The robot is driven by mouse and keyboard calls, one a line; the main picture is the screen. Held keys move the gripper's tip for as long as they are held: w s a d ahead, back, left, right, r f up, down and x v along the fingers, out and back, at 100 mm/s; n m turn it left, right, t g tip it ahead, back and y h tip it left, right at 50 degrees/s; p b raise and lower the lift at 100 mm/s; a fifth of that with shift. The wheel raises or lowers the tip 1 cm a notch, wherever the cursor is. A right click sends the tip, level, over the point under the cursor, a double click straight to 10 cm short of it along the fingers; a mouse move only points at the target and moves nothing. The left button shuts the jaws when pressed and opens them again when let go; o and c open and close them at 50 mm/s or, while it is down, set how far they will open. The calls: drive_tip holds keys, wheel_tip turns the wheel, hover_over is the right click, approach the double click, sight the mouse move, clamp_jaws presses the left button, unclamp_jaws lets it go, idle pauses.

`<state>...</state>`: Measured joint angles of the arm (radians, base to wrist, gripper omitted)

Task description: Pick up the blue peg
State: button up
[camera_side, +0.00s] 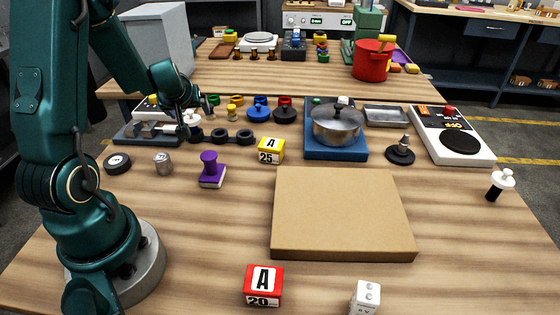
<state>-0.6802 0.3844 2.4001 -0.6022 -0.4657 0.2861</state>
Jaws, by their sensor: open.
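My gripper (203,111) hangs at the back left of the table, pointing down and right. It is open, with nothing seen between its fingers, but it is small and dark here. The only small blue piece near it is a round, knobbed blue piece (258,110), standing upright right of the gripper and apart from it. I cannot tell whether it is the blue peg. A small yellow piece (232,112) stands between them, and a similar red piece (284,112) stands just right of the blue one.
Black rings (220,136) lie in front of the gripper. A steel pot (338,125) stands on a blue base behind a large tan board (340,215). A yellow block (270,151) and a purple stamp-like piece (210,170) stand further forward.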

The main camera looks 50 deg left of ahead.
drive_tip(key=shift+w+a+f, duration=0.25)
drive_tip(key=shift+a+f, duration=0.2)
drive_tip(key=shift+f, duration=0.05)
clamp_jaws()
drive_tip(key=shift+r, duration=0.15)
